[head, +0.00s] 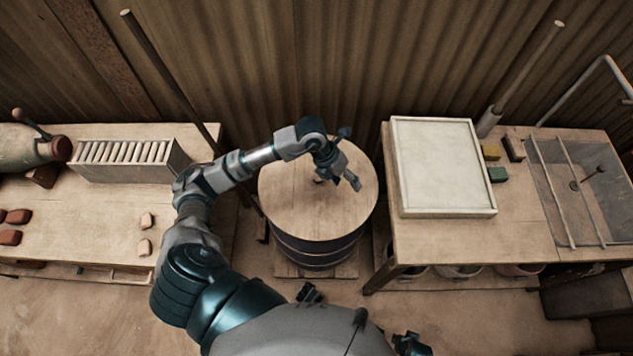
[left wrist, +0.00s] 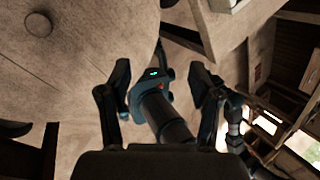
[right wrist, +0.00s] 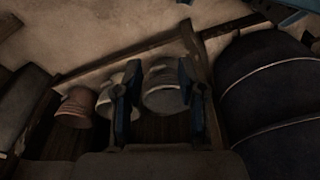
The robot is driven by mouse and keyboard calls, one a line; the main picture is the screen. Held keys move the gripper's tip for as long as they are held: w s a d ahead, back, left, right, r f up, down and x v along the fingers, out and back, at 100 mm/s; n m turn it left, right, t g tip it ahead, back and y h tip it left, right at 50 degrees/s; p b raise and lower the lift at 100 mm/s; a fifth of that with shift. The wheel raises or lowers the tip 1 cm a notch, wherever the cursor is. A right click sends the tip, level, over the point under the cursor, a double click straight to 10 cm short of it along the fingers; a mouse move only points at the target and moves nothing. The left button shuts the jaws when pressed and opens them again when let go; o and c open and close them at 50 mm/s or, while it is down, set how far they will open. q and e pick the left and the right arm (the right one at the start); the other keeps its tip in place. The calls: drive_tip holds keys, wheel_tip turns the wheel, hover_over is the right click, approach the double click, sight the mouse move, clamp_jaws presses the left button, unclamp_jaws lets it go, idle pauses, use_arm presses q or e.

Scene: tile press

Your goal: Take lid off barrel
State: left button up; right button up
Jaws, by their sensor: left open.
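The barrel (head: 318,250) stands upright on a low wooden base between two tables. Its round, pale wooden lid (head: 290,205) lies flat on top. The lid (left wrist: 90,45) also fills the upper left of the left wrist view, with a small round knob (left wrist: 38,24) on it. My left gripper (head: 349,158) is over the lid, open and empty; its spread fingers show in the left wrist view (left wrist: 160,75). The knob lies outside them, to the left. My right gripper (right wrist: 160,75) has its fingers apart with nothing held, low down, with the barrel's dark side (right wrist: 275,90) to the right.
The left table (head: 110,215) holds a slatted rack (head: 125,160) and small clay pieces. The right table (head: 440,235) holds a framed pale board (head: 445,165) and a basin (head: 590,195). Several pots (right wrist: 162,88) stand beneath it. Poles lean near the corrugated wall behind.

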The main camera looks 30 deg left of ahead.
use_arm(q)
drive_tip(key=w+a+r+n+y, duration=0.15)
drive_tip(key=a+y, duration=0.35)
drive_tip(key=a, duration=0.5)
drive_tip(key=b, duration=0.2)
hover_over(318, 178)
drive_tip(key=s, duration=0.1)
drive_tip(key=shift+n+y, duration=0.25)
drive_tip(key=shift+y, duration=0.05)
wheel_tip(318, 178, down, 12)
drive_tip(key=shift+s+a+r, duration=0.15)
drive_tip(key=shift+d+f, duration=0.2)
drive_tip(key=shift+f, duration=0.3)
drive_tip(key=f, duration=0.1)
drive_tip(key=w+f, duration=0.1)
drive_tip(key=f, duration=0.1)
drive_tip(key=shift+w+d+f, duration=0.15)
drive_tip(key=shift+w+f, duration=0.05)
drive_tip(key=shift+f, duration=0.1)
drive_tip(key=shift+f+b, duration=0.3)
drive_tip(key=shift+f, duration=0.05)
drive_tip(key=shift+w+f, duration=0.1)
drive_tip(key=shift+f, duration=0.05)
drive_tip(key=shift+a, duration=0.35)
use_arm(e)
drive_tip(key=r, duration=0.5)
drive_tip(key=shift+w+d, duration=0.15)
drive_tip(key=shift+w, duration=0.15)
